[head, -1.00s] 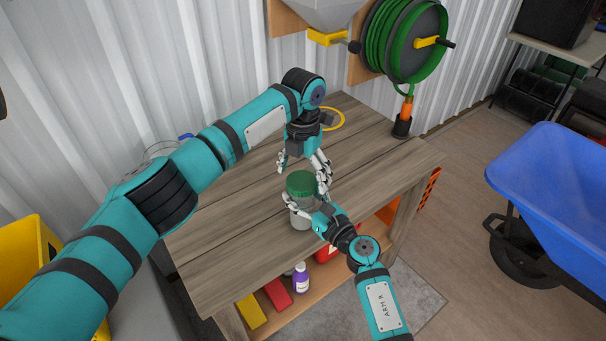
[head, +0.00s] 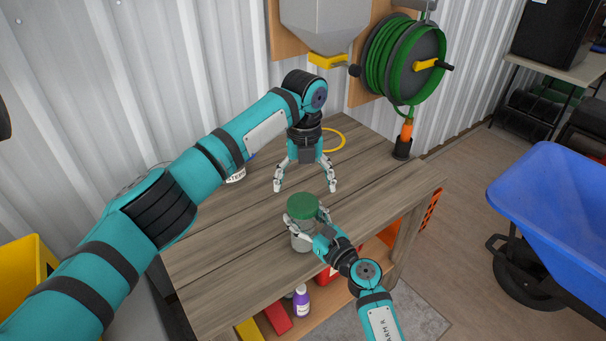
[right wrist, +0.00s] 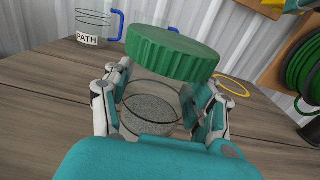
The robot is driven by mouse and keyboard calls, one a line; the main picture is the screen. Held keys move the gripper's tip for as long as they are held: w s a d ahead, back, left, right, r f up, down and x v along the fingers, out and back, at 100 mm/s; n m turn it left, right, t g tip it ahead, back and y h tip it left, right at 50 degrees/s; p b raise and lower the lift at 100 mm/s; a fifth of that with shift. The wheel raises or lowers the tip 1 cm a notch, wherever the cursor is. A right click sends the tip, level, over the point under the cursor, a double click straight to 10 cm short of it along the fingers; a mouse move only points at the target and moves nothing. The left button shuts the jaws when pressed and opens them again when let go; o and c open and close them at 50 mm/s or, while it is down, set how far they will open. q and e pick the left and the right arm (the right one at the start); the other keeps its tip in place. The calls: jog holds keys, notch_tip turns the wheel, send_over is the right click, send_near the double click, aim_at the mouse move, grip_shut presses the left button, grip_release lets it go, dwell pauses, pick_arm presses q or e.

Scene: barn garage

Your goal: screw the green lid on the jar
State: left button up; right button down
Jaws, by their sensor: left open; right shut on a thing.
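The glass jar (head: 302,242) stands upright on the wooden workbench, with grey granular contents showing in the right wrist view (right wrist: 150,112). The ribbed green lid (head: 303,206) sits over the jar's mouth; it also shows in the right wrist view (right wrist: 172,55). I cannot tell how tightly it is seated. My right gripper (head: 307,218) is shut on the jar's sides, just below the lid. My left gripper (head: 305,187) is open and empty, pointing down, its fingers spread above and behind the lid, apart from it.
A clear labelled mug with a blue handle (right wrist: 94,27) stands at the back left, mostly behind my left arm in the head view. A yellow ring (head: 334,140) lies at the back. A blue wheelbarrow (head: 555,200) stands to the right. The bench's left part is clear.

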pick_arm(q)
jog(key=n, duration=0.5)
jog(key=shift+r, duration=0.15)
jog(key=n, duration=0.7)
jog(key=shift+s+r+n, duration=0.1)
jog(key=shift+r+n, duration=0.1)
jog(key=shift+n, duration=0.2)
jog(key=n, duration=0.2)
jog(key=shift+n, duration=0.4)
jog(key=n, duration=0.4)
jog(key=shift+r+n, duration=0.2)
jog(key=shift+n, duration=0.2)
jog(key=n, duration=0.2)
jog(key=shift+r+n, duration=0.1)
jog(key=shift+n, duration=0.3)
jog(key=n, duration=0.4)
jog(key=shift+r+n, duration=0.1)
jog(key=shift+n, duration=0.3)
jog(key=n, duration=0.5)
jog(key=shift+s+r, duration=0.1)
jog(key=shift+r, duration=0.05)
jog(key=n, duration=0.5)
jog(key=shift+r, duration=0.15)
jog(key=n, duration=0.7)
jog(key=shift+a+r+n, duration=0.1)
jog(key=shift+r+n, duration=0.1)
jog(key=shift+n, duration=0.1)
jog(key=n, duration=0.5)
jog(key=shift+r, duration=0.15)
